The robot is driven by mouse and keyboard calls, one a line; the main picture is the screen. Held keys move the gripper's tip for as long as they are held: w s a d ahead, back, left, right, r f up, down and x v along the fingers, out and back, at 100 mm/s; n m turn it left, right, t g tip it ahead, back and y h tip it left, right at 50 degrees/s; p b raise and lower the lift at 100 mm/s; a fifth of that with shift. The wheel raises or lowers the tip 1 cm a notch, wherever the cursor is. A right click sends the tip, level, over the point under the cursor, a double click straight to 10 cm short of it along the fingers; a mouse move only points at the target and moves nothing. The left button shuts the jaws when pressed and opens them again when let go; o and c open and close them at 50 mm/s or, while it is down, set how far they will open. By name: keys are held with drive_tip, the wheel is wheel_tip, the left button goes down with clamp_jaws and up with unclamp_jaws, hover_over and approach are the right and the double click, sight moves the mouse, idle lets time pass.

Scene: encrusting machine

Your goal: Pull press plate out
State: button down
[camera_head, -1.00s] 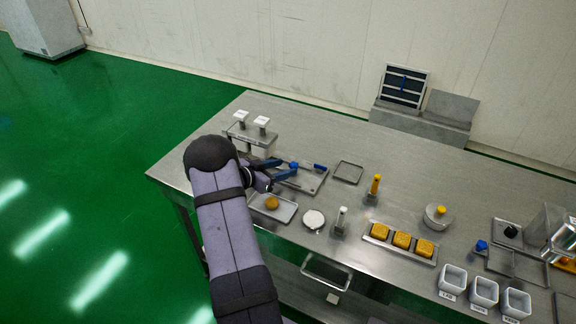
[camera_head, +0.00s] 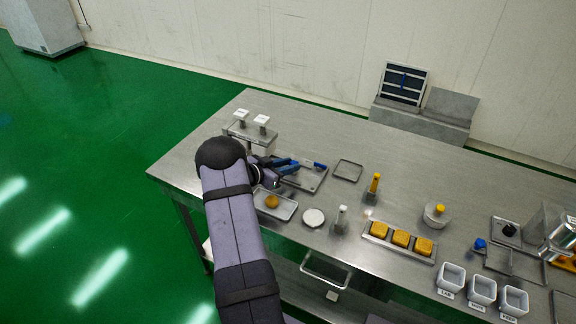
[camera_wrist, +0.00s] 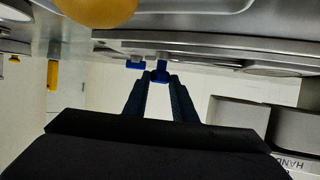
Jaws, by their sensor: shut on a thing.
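My gripper (camera_head: 287,166) is over the metal tray (camera_head: 314,184) with blue items on the left part of the steel table. In the wrist view my gripper (camera_wrist: 160,77) has its dark blue fingers close together, shut on a small blue handle (camera_wrist: 160,65). Another blue piece (camera_wrist: 135,65) is just left of it. In the head view a blue piece (camera_head: 319,165) shows at the tray's far edge. The press plate itself is too small and too covered by my gripper to make out clearly.
A small tray with a yellow-brown ball (camera_head: 271,202) is in front of my gripper. A white round dish (camera_head: 313,218) lies to its right. White-topped dispensers (camera_head: 262,120) stand behind my arm. An empty tray (camera_head: 348,171) lies at right. The table's far middle is clear.

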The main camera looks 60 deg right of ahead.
drive_tip(key=s+b, duration=0.1)
drive_tip(key=s, duration=1.5)
drive_tip(key=shift+s, duration=0.15)
drive_tip(key=c, duration=1.5)
unclamp_jaws()
drive_tip(key=shift+s, duration=0.15)
drive_tip(key=shift+o, duration=0.2)
drive_tip(key=shift+w+a, duration=0.1)
drive_tip(key=shift+w, duration=0.1)
drive_tip(key=shift+a+r, duration=0.15)
drive_tip(key=shift+a, duration=0.05)
drive_tip(key=shift+b+v, duration=0.75)
drive_tip(key=shift+v, duration=2.6)
